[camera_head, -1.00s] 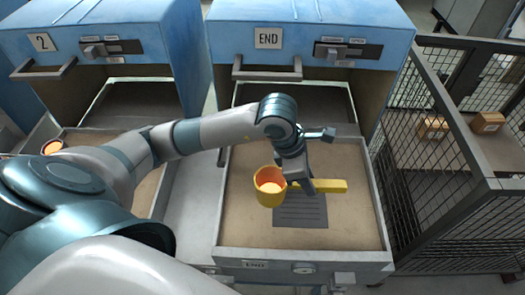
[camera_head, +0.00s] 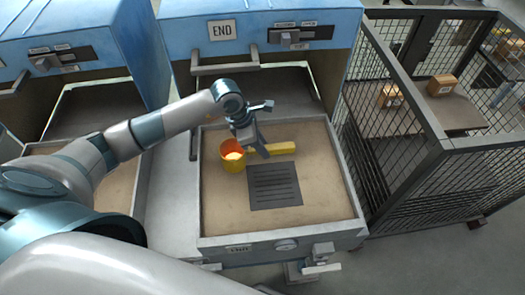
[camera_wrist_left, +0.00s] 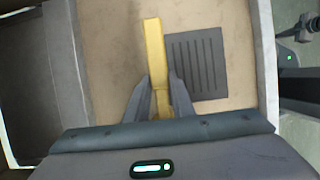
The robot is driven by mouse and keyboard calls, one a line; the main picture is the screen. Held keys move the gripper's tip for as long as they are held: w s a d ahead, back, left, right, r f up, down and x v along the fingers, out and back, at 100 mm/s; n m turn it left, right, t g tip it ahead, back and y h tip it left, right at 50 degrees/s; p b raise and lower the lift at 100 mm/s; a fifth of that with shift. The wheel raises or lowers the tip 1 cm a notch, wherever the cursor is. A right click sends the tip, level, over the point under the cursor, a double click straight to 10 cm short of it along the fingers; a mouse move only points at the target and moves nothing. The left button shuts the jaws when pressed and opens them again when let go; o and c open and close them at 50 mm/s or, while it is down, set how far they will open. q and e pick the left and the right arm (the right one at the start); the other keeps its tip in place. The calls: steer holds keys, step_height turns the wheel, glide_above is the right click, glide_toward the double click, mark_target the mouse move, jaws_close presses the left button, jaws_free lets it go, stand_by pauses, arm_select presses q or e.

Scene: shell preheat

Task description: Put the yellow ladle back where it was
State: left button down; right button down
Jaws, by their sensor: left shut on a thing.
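The yellow ladle has a round cup (camera_head: 232,163) with an orange-red inside and a straight bar handle (camera_head: 285,148). It is over the tan floor of the pulled-out END drawer (camera_head: 330,205), behind and left of the dark slotted plate (camera_head: 274,187). My left gripper (camera_head: 258,151) is shut on the handle near the cup. In the left wrist view, the gripper (camera_wrist_left: 160,88) has a finger on each side of the handle (camera_wrist_left: 154,45); the cup is hidden there. I cannot tell whether the ladle touches the drawer floor. My right gripper is not in view.
The blue END cabinet (camera_head: 290,22) stands behind the drawer, with another blue cabinet (camera_head: 70,40) at left. A wire mesh cage (camera_head: 430,150) with brown boxes (camera_head: 442,85) stands at right. The drawer's front floor is clear; its raised walls surround it.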

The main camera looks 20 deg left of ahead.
arm_select(q)
steer(key=shift+f, duration=0.15)
step_height(320, 180, down, 3)
steer(key=shift+f+p, duration=0.2)
steer(key=shift+p, duration=0.7)
steer(key=shift+f, duration=0.35)
steer(key=c, duration=1.5)
jaws_free()
steer(key=shift+c, duration=0.2)
steer(key=shift+r, duration=0.2)
steer(key=shift+a+r, duration=0.2)
steer(key=shift+r, duration=0.05)
steer(key=b+v, duration=0.3)
steer(key=v, duration=0.8)
steer(key=shift+r, duration=0.15)
